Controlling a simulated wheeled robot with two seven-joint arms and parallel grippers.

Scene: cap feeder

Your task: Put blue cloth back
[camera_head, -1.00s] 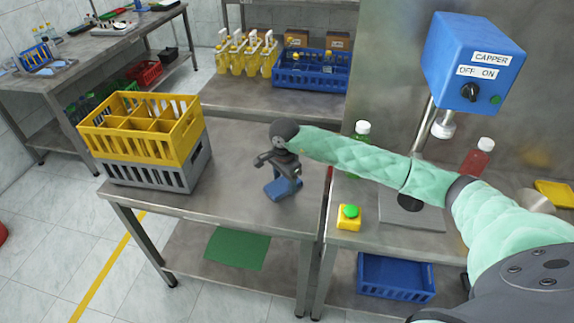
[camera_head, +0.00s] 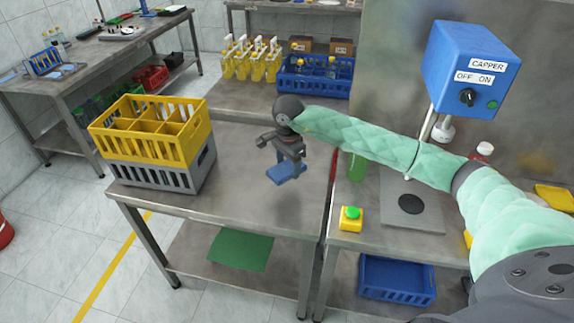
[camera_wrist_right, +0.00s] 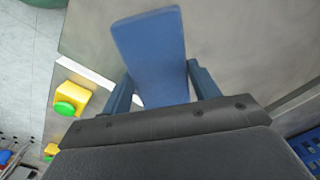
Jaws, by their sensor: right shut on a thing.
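The blue cloth (camera_head: 287,172) is a flat, folded-looking blue piece below my right gripper (camera_head: 291,158) in the head view. In the right wrist view the cloth (camera_wrist_right: 152,60) stands out between the two fingers of the right gripper (camera_wrist_right: 165,85), which is shut on it. In the head view the cloth appears to be above the steel table (camera_head: 250,205), between the crates and the capper. My left gripper is not in view.
A yellow crate (camera_head: 152,142) sits on a grey crate (camera_head: 195,178) at the table's left. A yellow box with a green button (camera_head: 351,218) stands on the right table, near the blue capper (camera_head: 470,65). A green bottle (camera_head: 357,168) is partly behind my arm. The table front is clear.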

